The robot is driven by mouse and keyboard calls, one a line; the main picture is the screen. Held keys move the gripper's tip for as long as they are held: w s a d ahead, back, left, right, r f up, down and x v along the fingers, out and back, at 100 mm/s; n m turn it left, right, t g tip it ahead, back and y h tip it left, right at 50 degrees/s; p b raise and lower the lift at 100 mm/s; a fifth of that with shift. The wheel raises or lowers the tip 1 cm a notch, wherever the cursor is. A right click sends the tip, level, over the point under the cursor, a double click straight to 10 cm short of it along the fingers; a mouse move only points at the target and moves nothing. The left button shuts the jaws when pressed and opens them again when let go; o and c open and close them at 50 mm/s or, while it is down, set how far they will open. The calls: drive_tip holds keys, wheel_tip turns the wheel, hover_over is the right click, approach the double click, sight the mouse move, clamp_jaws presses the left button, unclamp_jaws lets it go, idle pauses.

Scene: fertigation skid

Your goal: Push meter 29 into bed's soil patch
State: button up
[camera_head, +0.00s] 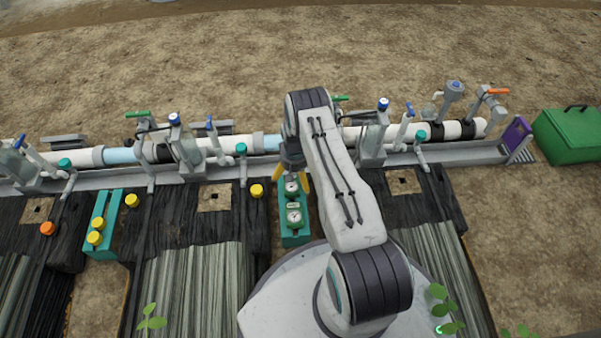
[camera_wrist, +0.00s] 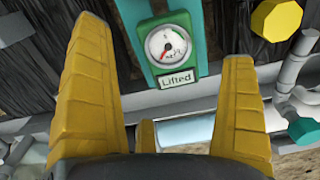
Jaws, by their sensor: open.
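Two round white-faced meters, an upper one (camera_head: 292,188) and a lower one (camera_head: 294,216), stand in a teal rack (camera_head: 292,239). No number 29 is readable on either. In the wrist view, one meter (camera_wrist: 165,43) with a red needle shows beyond and between the yellow fingers, above a label reading "Lifted" (camera_wrist: 176,79). My gripper (camera_head: 291,178) is open at the rack's far end, around or just above the upper meter; contact cannot be told. Square tan soil patches lie in the dark beds: left (camera_head: 37,210), middle (camera_head: 214,197) and right (camera_head: 404,182).
A white pipe run (camera_head: 75,157) with valves crosses behind the beds. Another teal rack (camera_head: 103,222) holds yellow-capped pieces. A yellow knob (camera_head: 257,190) sits left of the meter rack. A green box (camera_head: 568,135) stands far right. Bare ground lies behind the pipes.

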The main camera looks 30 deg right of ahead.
sight(295, 182)
drive_tip(key=shift+f+b, duration=1.3)
drive_tip(key=shift+f, duration=1.65)
drive_tip(key=c, duration=1.2)
drive_tip(key=shift+r+p, duration=3.5)
drive_tip(key=shift+r, duration=2.05)
